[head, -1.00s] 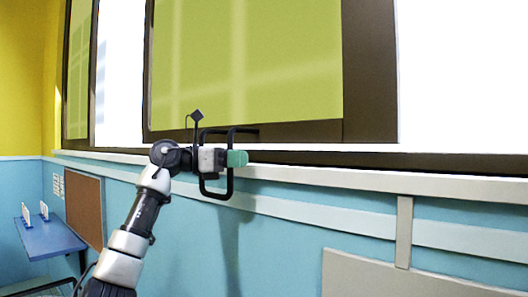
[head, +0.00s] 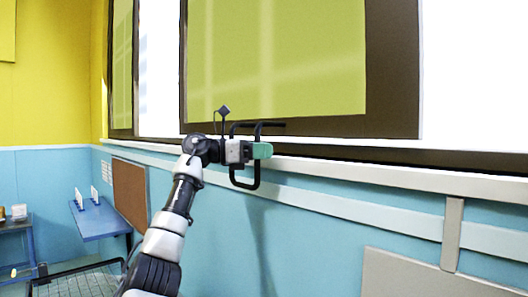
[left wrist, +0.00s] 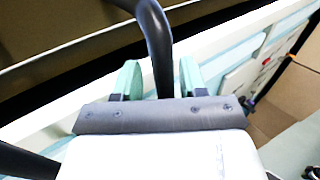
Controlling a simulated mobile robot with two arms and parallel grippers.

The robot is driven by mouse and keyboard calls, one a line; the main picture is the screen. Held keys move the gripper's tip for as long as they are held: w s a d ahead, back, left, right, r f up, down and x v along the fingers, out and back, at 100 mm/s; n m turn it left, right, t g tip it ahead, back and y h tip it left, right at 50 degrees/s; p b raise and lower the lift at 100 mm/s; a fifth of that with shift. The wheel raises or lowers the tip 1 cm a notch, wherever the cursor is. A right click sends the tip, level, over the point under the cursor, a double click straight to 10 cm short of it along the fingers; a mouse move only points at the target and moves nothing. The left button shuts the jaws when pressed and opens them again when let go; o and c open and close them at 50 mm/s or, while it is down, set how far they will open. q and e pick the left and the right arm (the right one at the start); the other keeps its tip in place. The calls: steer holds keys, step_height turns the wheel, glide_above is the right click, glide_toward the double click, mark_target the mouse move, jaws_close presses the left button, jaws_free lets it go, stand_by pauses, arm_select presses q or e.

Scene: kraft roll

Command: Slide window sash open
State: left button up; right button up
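The window sash (head: 392,70) has a dark brown frame around a yellow-green pane (head: 290,60), in the upper middle of the head view. A black bar handle (head: 247,185) stands out from its lower part; it crosses the left wrist view (left wrist: 158,45) from the top. My left gripper (head: 262,150) is at this handle. In the left wrist view, its green fingers (left wrist: 160,80) stand on either side of the bar, with narrow gaps visible, so it looks open around the bar. The finger tips' far side is partly hidden. My right gripper is not in view.
A white sill (head: 400,178) runs below the window along the blue wall. A brown board (head: 129,193) hangs further left, by a small blue wall table (head: 100,221). A beige panel (head: 420,275) is at lower right. Bright white shows right of the sash.

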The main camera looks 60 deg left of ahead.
arm_select(q)
steer(key=shift+f, duration=0.1)
steer(key=b+v, duration=0.2)
steer(key=v, duration=0.8)
steer(key=shift+s+a, duration=0.25)
steer(key=shift+s, duration=0.05)
